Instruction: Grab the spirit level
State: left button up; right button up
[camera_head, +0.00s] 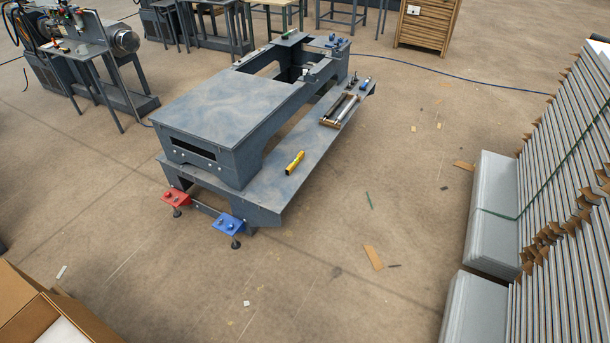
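A small yellow spirit level (295,162) with dark parts lies on the lower side shelf (262,196) of a grey-blue steel machine frame. It lies at a slant, near the front half of the shelf. The raised flat top (235,105) of the frame is to its left. Neither of my grippers shows in the head view, and nothing touches the spirit level.
A tray (328,121) with rods sits farther back on the shelf. Stacked panels (560,200) stand right and a cardboard box (45,318) lower left. The floor right of the frame is mostly clear, with scraps.

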aim_at(288, 170)
jog(key=i+u, duration=0.1)
jog(key=i, duration=0.35)
jog(key=i+l+u, duration=0.2)
jog(key=i+l, duration=1.2)
jog(key=l, duration=0.1)
